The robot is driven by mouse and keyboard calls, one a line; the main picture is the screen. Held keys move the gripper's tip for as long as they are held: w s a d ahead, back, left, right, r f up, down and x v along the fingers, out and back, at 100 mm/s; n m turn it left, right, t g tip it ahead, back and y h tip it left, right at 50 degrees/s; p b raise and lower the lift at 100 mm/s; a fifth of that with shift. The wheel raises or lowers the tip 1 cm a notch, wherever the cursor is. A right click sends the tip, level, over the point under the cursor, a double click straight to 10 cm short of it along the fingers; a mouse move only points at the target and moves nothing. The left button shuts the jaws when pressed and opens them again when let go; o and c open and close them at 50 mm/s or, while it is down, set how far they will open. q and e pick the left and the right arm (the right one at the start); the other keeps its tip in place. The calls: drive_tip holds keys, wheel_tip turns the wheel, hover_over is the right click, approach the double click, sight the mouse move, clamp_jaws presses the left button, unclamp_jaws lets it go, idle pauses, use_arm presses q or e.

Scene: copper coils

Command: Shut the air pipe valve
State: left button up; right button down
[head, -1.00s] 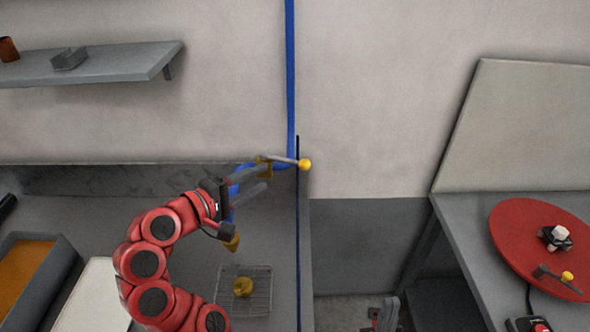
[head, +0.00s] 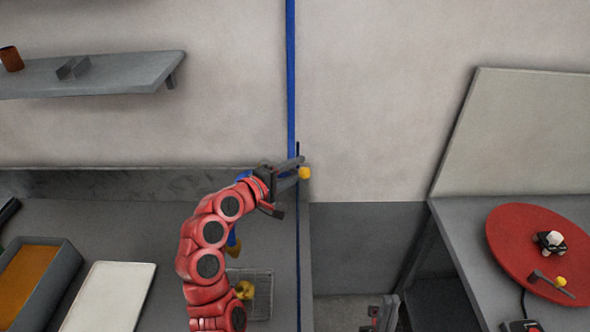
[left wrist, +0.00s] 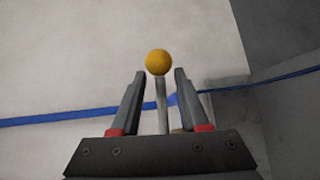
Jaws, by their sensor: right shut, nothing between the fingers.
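The air pipe (head: 290,80) is blue and runs down the wall in the head view. Its valve lever (left wrist: 161,103) is a pale rod with a yellow ball knob (head: 305,173), also at the top centre of the left wrist view (left wrist: 158,62). My left gripper (head: 300,168) is open, with one finger on each side of the lever; gaps show on both sides. The knob sticks out past the fingertips. The valve body is mostly hidden behind my gripper. My right gripper (head: 384,314) is low in the head view, shut and empty, away from the valve.
A wire rack (head: 262,283) with a yellow piece is on the grey bench below my left arm. A white board (head: 108,297) and an orange-filled tray (head: 72,262) lie left. A red disc (head: 510,235) is on the right table. A shelf (head: 110,80) is upper left.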

use_arm(q)
clamp_jaws()
drive_tip(key=shift+f, duration=0.1)
idle(1.2)
